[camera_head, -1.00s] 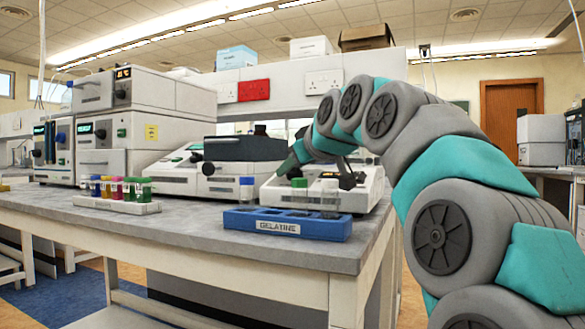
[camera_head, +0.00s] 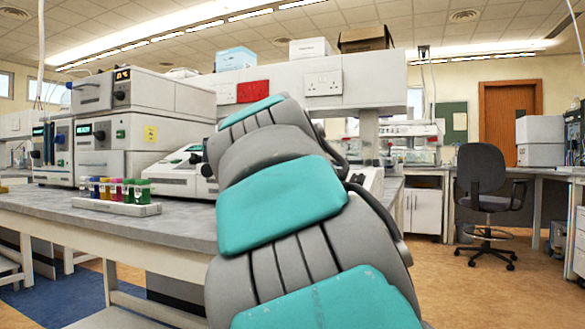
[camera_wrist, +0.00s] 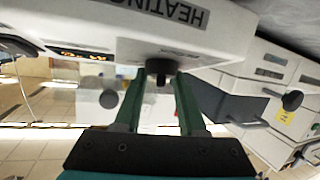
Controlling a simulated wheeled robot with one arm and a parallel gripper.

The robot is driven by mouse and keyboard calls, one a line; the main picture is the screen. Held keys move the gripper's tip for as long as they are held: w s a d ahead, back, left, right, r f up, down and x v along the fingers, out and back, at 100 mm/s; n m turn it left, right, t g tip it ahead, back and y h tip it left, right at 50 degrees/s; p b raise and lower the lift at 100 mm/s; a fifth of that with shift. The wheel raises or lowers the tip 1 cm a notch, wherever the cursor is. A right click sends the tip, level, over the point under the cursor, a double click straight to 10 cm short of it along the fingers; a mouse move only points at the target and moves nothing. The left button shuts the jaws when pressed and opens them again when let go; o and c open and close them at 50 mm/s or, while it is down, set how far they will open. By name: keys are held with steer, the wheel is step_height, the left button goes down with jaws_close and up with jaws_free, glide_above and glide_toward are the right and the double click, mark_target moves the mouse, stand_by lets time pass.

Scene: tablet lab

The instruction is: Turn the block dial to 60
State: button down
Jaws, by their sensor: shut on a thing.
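In the wrist view, a white instrument front labelled "HEATING" (camera_wrist: 135,22) spans the upper part, seen upside down. It bears a small dark round dial (camera_wrist: 161,66). The two green fingers of my gripper (camera_wrist: 160,84) reach up to the dial and are shut on it, one on each side. The dial's setting cannot be read. A small display with amber digits (camera_wrist: 84,54) is on the same front; its digits are too blurred to read. In the head view my arm covers my gripper and the dial.
In the wrist view, stacked white units with a yellow sticker (camera_wrist: 285,117) stand to the right. In the head view, a rack of coloured vials (camera_head: 117,205) sits on the bench (camera_head: 45,202). A chair (camera_head: 483,190) stands on open floor at right.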

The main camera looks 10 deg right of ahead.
steer(key=shift+f+m+h, duration=0.15)
steer(key=shift+m+h, duration=0.15)
steer(key=c, duration=0.8)
jaws_free()
steer(key=shift+v, duration=3.95)
